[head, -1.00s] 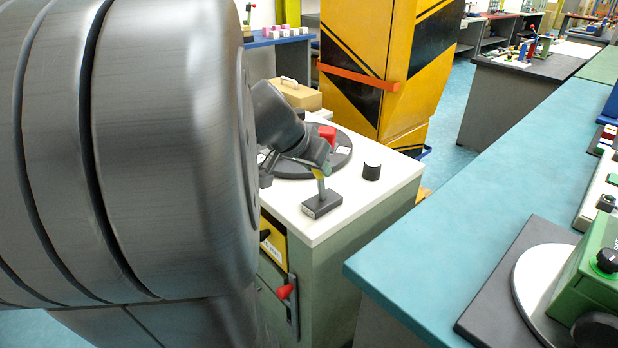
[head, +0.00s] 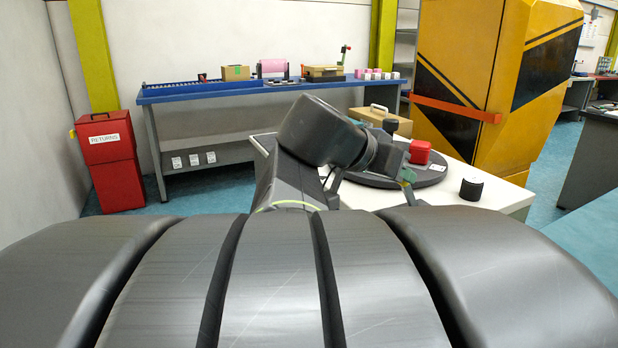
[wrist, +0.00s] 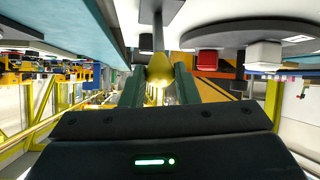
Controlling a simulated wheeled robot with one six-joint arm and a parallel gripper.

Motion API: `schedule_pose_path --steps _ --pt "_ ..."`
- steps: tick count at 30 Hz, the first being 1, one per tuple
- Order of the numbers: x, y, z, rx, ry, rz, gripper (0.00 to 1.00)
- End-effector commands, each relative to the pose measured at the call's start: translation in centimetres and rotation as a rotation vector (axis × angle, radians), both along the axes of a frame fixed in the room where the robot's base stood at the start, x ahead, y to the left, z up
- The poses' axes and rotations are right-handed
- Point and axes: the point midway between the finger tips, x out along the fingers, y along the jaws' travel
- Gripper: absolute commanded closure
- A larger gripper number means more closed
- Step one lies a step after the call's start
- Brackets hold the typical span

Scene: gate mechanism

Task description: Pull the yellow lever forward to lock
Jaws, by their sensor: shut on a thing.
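The yellow lever (wrist: 160,66) shows in the wrist view as a yellow grip on a grey shaft, with a dark base at the top of the picture. The wrist picture is upside down. My gripper (wrist: 159,76) has its two green fingers on either side of the yellow grip, shut on it. In the head view my gripper (head: 407,178) is at the white-topped cabinet (head: 480,212). My own arm hides the lever in the head view, so its tilt cannot be read there.
A dark round plate (head: 432,177) with a red block (head: 420,152) and a black knob (head: 471,189) are close to my gripper. A yellow-black striped cabinet (head: 490,85) stands behind. A blue bench (head: 270,90) and red returns bin (head: 108,160) are farther left.

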Motion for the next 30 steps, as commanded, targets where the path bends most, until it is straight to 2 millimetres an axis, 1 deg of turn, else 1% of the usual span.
schedule_pose_path --steps 1,17,18,20,21,30 --pt "-0.02 0.06 -0.21 -0.005 -0.002 0.0 1.0" --pt "-0.07 0.1 -0.13 -0.013 -0.004 0.0 1.0" --pt "-0.06 0.11 -0.13 -0.013 -0.003 0.0 0.65" --pt "-0.06 0.11 -0.13 -0.013 -0.003 0.0 0.53" --pt "-0.06 0.11 -0.13 -0.013 -0.003 0.0 0.5" --pt "-0.04 0.08 0.01 -0.013 -0.005 -0.001 0.5"
